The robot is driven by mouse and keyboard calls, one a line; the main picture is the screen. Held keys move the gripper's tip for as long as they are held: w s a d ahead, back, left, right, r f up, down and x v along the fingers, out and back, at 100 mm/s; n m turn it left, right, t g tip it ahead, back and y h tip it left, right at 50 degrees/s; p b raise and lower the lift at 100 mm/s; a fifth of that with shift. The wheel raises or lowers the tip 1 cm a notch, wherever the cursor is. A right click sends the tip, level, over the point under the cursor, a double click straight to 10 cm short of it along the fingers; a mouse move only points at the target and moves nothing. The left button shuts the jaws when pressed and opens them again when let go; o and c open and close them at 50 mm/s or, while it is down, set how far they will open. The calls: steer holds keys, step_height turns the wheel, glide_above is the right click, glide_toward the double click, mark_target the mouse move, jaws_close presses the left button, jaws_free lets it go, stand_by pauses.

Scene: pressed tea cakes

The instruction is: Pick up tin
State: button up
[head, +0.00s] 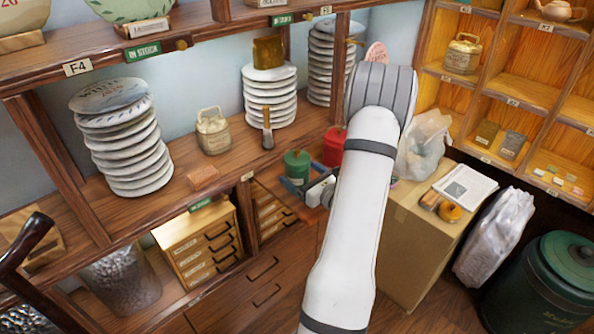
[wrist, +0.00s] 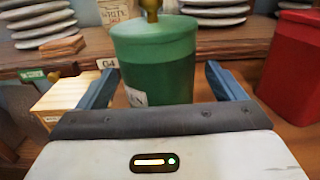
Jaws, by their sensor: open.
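A green tin (head: 297,168) with a lid, a brass knob and a white label stands upright on a wooden surface below the shelf. In the wrist view the green tin (wrist: 157,55) is straight ahead, between the blue fingers of my gripper (wrist: 160,73). The fingers are spread with a gap on each side, and nothing is gripped. In the head view my gripper (head: 307,188) is at the tin's near side, partly hidden by my arm. The tin's lower part is hidden by my gripper in the wrist view.
A red tin (head: 334,146) stands close to the right; it also shows in the wrist view (wrist: 292,65). A shelf behind holds plate-like stacks (head: 270,95), a cream tin (head: 213,131) and a small brick (head: 203,177). A cardboard box (head: 405,225) stands right of my arm.

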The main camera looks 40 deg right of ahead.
mark_target(296, 150)
steer(key=shift+w+a, duration=0.1)
steer(key=shift+w, duration=0.95)
steer(key=c, duration=1.2)
steer(key=shift+o, duration=0.2)
steer(key=shift+r, duration=0.15)
step_height(296, 150, up, 10)
steer(key=shift+f+b, duration=0.1)
steer(key=shift+b, duration=0.4)
